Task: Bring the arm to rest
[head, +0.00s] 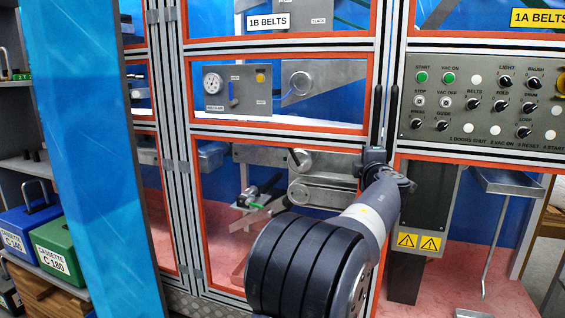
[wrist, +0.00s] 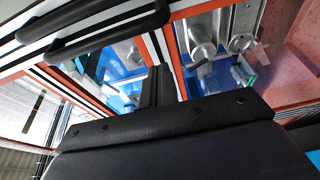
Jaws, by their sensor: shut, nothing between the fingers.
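My arm reaches up and away from the lower middle of the head view towards the machine's orange-framed doors. My gripper (head: 375,156) is at its far end, small and partly hidden by my wrist, just below the black door handles (head: 377,115). In the wrist view my gripper (wrist: 156,78) shows as a dark body with narrow black fingers together and nothing between them. The handles (wrist: 105,32) cross the upper left of that view, apart from the fingers. I cannot tell the exact gap between my gripper and the door frame.
A control panel (head: 455,125) with knobs and buttons is at the right. Rollers and levers (head: 320,180) sit behind the clear doors. A blue upright (head: 90,150) stands close at left. Blue (head: 32,225) and green (head: 62,250) cassettes are on a left shelf.

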